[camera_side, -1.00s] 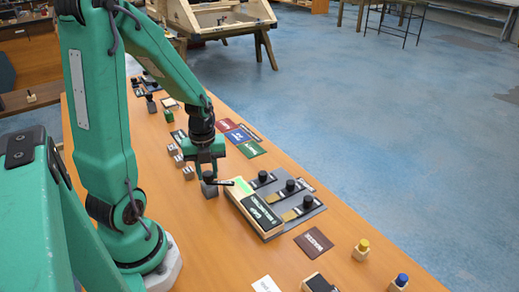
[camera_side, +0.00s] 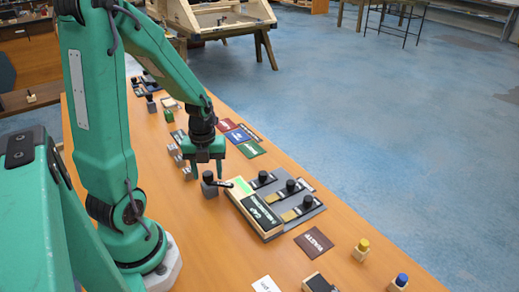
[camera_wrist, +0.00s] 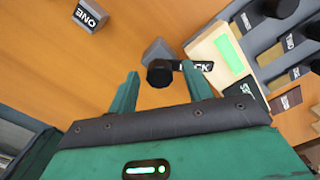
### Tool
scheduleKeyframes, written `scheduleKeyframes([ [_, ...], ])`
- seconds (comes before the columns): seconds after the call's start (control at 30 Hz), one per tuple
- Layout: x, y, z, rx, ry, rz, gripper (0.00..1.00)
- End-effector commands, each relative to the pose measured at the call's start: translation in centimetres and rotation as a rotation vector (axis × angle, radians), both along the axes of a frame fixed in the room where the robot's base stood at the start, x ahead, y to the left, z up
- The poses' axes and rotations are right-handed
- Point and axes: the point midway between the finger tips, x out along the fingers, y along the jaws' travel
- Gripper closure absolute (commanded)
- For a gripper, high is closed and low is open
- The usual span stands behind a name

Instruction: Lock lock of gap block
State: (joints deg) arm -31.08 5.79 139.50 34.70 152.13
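The lock is a grey block (camera_side: 210,191) with a round black knob (camera_wrist: 160,72) and a flat black bar marked LOCK (camera_wrist: 200,66). The gap block (camera_side: 258,209) is a pale wooden block with a bright green strip (camera_wrist: 230,52) and a black GAP label. My gripper (camera_side: 208,172) is open above the lock. Its two fingers stand apart on either side of the knob (camera_wrist: 160,69), with nothing between them gripped.
A grey board (camera_side: 295,207) with several black-knobbed sliders lies right of the gap block. Small grey blocks, one marked ONE (camera_wrist: 90,15), stand behind the lock. Flat coloured cards (camera_side: 238,136) lie farther back. Bare table lies in front of the lock.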

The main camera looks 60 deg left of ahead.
Motion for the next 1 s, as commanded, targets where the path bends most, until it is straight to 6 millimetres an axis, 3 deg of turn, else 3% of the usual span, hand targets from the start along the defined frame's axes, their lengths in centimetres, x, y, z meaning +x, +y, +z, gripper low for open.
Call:
scheduleKeyframes([
  [0.47,0.1,0.1,1.0,0.002,-0.003,0.002,0.50],
  [1.0,0.1,0.1,6.7,0.002,-0.004,0.001,0.50],
])
